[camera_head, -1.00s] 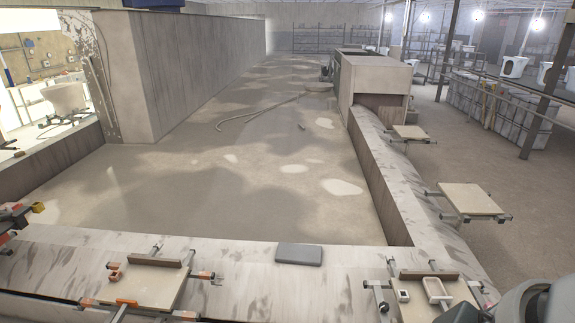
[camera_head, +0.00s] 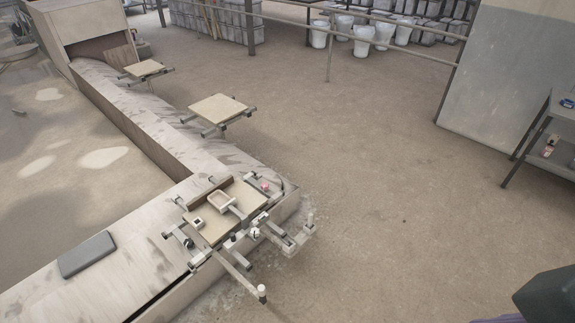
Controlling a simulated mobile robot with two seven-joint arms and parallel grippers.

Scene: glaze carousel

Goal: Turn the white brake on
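A cart with a pale square board (camera_head: 203,228) stands at the near corner of the track. A long light bar with a white cylindrical end (camera_head: 262,291) sticks out from its front side. A small white knob with dark parts (camera_head: 255,233) sits on the cart's front right side, beside a black knob. I cannot tell which of these white parts is the brake, or how it is set. Neither of my grippers is in view.
A grey pad (camera_head: 87,255) lies on the track (camera_head: 110,290) left of the cart. More board carts (camera_head: 219,108) stand along the track behind. The brown floor (camera_head: 400,190) to the right is open. A shelf (camera_head: 562,135) stands at the right edge.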

